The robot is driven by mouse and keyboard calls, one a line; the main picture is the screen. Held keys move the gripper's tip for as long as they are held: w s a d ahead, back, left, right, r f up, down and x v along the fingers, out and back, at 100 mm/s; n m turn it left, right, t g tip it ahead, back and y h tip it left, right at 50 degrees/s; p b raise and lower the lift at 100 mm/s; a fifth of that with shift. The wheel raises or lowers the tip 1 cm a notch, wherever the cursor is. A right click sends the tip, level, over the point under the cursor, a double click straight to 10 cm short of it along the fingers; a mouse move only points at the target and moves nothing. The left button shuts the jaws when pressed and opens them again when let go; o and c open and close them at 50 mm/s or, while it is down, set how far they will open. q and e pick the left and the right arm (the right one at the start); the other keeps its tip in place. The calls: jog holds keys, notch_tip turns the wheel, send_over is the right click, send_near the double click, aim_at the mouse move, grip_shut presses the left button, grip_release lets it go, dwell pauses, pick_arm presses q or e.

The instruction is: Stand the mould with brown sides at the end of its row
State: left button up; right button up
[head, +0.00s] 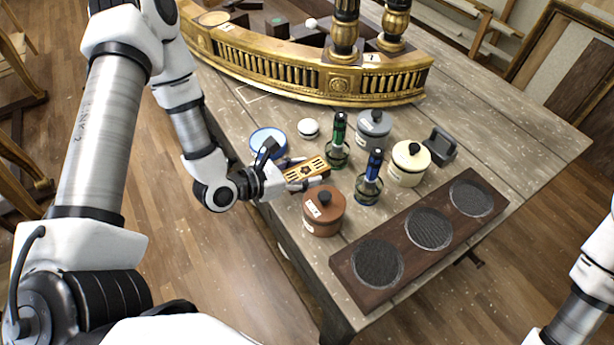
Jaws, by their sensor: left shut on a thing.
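My left gripper (300,174) is shut on a tan block (307,169) with dark slots and a flower-like mark on its upper face. I take this block for the mould; its sides are mostly hidden by the fingers and the view angle. The block is over the table between the blue round dish and the brown lidded pot; I cannot tell whether it touches the table. Dark blocks (278,28) stand at the back inside the gilt curved console (300,78); I cannot tell whether they form its row. My right gripper is out of view.
Near the block are a brown lidded pot (323,214), blue dish (268,142), green bottle (338,140) and blue bottle (368,180). Grey (374,130) and cream (408,165) pots stand farther right. A dark board (400,241) with three round pads lies along the front edge.

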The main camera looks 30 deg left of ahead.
pick_arm(q)
jog(key=shift+s+a+f, duration=0.1)
jog(key=shift+s+f, duration=0.05)
jog(key=shift+f, duration=1)
jog(key=shift+f, duration=0.1)
jog(key=shift+f, duration=0.15)
jog(key=o, duration=1.2)
jog(key=shift+r, duration=0.2)
